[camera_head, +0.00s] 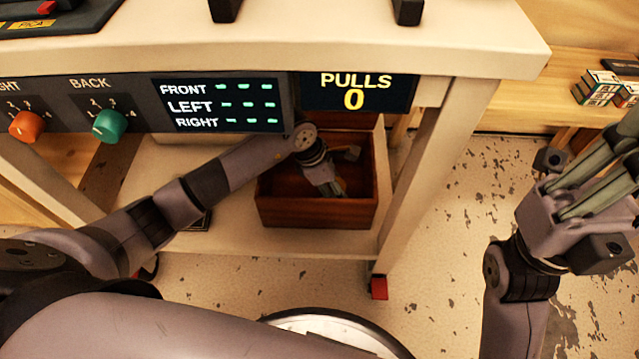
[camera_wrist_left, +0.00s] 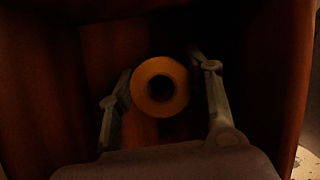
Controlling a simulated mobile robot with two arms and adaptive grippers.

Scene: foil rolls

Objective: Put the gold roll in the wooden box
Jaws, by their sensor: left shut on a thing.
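The wooden box (camera_head: 315,213) is a reddish-brown open box on the lower shelf under the bench top. My left arm reaches down into it, and the left gripper (camera_head: 330,187) is inside its walls. In the left wrist view the gold roll (camera_wrist_left: 138,92) shows end-on with a dark round hole, between the two fingers of the left gripper (camera_wrist_left: 162,92), which is shut on it. Dark reddish box walls surround them. Whether the roll touches the box floor I cannot tell. My right gripper (camera_head: 597,170) is at the right, away from the box; its fingertips are near or past the picture edge.
The bench top (camera_head: 300,35) overhangs the box, with a control panel (camera_head: 215,104) along its front edge. A bench leg (camera_head: 432,170) stands just right of the box. Small boxes (camera_head: 597,88) sit on a wooden surface at far right. The floor at right is clear.

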